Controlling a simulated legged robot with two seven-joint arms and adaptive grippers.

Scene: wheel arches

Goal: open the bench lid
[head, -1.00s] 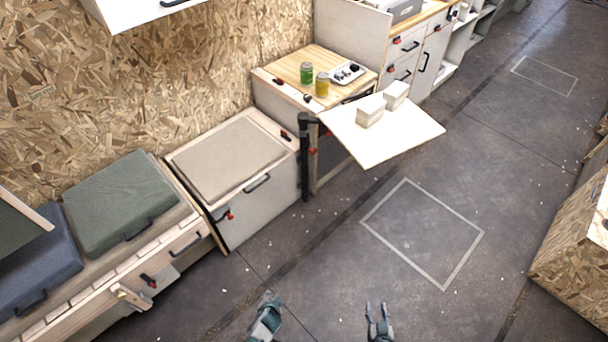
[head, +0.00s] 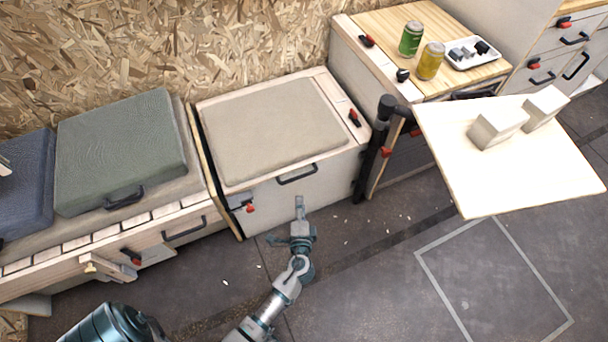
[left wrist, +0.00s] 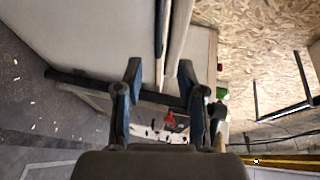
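The bench (head: 320,205) has a pale lid (head: 215,105) with a beige pad (head: 275,130) on top; the lid lies shut. A dark handle (head: 297,173) sits at its front edge. My left gripper (head: 299,203) is just below and in front of this handle in the head view. In the left wrist view my left gripper (left wrist: 160,75) has its two fingers apart, with nothing between the tips. A dark bar that looks like the handle (left wrist: 160,28) lies ahead, in line with the gap; contact is not visible. My right gripper is not in view.
A black post (head: 373,150) and a white board (head: 510,165) carrying two pale blocks stand right of the bench. A wooden-topped cabinet (head: 375,22) holds two cans and a tray. A green cushion (head: 120,145) is on the left.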

